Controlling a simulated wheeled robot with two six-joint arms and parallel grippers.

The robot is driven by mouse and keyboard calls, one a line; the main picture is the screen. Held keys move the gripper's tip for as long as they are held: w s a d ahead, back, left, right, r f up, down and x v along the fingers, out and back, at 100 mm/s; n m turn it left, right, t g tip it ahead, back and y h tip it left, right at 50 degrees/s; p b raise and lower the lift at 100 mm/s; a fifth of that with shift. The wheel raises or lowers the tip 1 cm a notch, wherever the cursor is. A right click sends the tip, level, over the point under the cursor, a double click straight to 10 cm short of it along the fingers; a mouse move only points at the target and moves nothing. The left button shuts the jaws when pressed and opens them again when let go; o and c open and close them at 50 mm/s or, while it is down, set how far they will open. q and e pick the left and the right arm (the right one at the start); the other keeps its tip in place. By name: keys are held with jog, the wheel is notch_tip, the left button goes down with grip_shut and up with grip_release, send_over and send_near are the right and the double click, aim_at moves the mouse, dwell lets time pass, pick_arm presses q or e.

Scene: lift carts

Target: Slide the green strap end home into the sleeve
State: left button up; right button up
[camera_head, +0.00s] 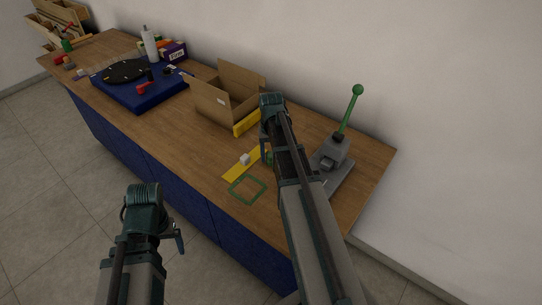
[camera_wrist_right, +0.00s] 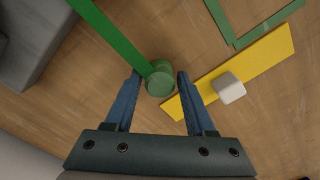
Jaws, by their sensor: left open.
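My right gripper (camera_wrist_right: 159,74) is open over the tabletop, its blue fingers on either side of a round green stub with small gaps showing. The stub ends a flat green strap (camera_wrist_right: 112,33), which runs off the top left of the right wrist view. In the head view my right arm hides most of the strap; a little green (camera_head: 268,157) shows beside my right gripper (camera_head: 266,146). My left gripper (camera_head: 172,232) is open and empty, in front of the bench. I cannot tell which thing is the sleeve.
A yellow strip (camera_head: 234,172) with a white block (camera_head: 245,159) and a green outline (camera_head: 247,201) lie beside my right gripper. A grey press (camera_head: 333,153) with a green lever (camera_head: 350,108) stands right. An open carton (camera_head: 212,103) and blue board (camera_head: 128,97) stand left.

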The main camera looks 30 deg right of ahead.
grip_shut()
dwell(1.1)
